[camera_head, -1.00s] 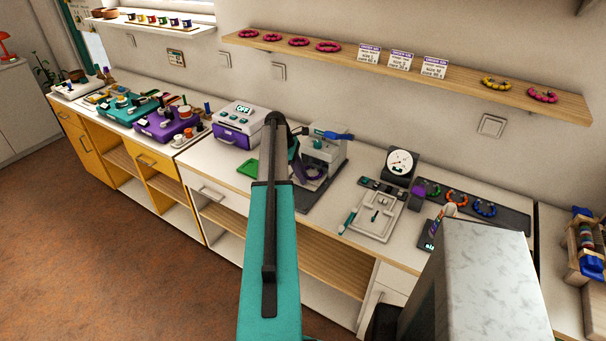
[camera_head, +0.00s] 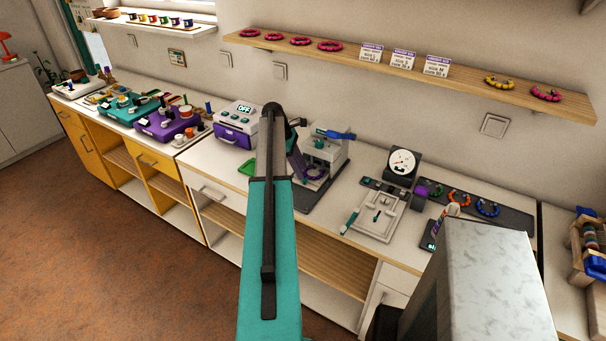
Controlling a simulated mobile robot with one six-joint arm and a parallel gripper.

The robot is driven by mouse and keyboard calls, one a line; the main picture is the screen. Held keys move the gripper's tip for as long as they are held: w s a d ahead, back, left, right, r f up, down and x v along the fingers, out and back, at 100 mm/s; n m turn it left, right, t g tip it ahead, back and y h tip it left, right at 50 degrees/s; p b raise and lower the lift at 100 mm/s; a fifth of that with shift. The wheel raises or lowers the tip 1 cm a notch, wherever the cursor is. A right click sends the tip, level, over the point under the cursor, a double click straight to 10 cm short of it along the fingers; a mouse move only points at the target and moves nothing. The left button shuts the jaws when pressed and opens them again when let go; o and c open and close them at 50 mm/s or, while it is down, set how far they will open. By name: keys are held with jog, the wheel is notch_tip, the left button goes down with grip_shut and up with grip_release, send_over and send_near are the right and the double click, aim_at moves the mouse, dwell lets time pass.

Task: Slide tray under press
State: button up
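The press (camera_head: 328,158) is a grey-white machine with a blue handle (camera_head: 333,134), standing on a dark base plate (camera_head: 312,193) on the counter. A small purple piece (camera_head: 318,172), perhaps the tray or its contents, shows low at the front of the press. A forearm of mine, dark and purple, reaches down just left of the press. My gripper's fingertips are hidden or too small to make out there, close to the purple piece. I cannot tell whether it touches or holds anything.
A green tray (camera_head: 247,168) and a white-purple oven-like box (camera_head: 237,124) stand left of the press. A white tool tray (camera_head: 376,216), a round dial gauge (camera_head: 402,162) and a dark board with bead rings (camera_head: 512,217) lie to its right. A wooden shelf (camera_head: 460,75) hangs above.

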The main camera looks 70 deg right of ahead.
jog(key=b+v, duration=0.2)
jog(key=v, duration=0.8)
jog(key=shift+r+b, duration=0.35)
jog(key=shift+s, duration=0.1)
